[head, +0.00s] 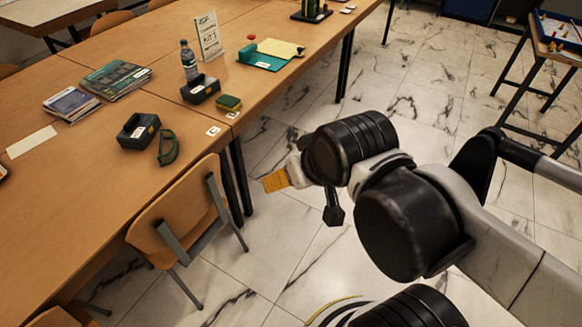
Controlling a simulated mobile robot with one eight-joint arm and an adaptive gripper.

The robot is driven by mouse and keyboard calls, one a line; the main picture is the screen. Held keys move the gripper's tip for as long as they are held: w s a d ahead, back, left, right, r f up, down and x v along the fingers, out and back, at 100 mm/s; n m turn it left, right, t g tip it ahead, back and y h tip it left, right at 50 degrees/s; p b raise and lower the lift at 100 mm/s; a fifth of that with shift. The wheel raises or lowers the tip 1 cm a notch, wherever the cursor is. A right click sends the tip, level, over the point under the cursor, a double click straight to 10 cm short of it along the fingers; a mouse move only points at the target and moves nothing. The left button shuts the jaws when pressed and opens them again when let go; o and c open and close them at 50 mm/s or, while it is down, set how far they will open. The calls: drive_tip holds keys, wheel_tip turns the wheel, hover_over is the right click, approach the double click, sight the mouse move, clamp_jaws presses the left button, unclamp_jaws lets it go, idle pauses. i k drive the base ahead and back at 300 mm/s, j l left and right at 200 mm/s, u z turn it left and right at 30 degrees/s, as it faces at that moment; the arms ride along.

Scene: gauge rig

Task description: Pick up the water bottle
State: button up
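The water bottle (189,62) stands upright on the long wooden table (150,45). My gripper (273,182) has yellow-orange fingertips and is off the table's right edge, above the floor near a chair. It is well apart from the bottle, nearer the camera and to the right. The fingers are seen from the side, so their opening does not show.
A chair (185,215) stands at the table's near side. Open marble floor lies right.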

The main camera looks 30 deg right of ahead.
sight(188, 58)
drive_tip(key=i+j+z, duration=0.3)
drive_tip(key=i, duration=0.4)
drive_tip(key=i+j+z, duration=0.3)
drive_tip(key=i+j, duration=0.35)
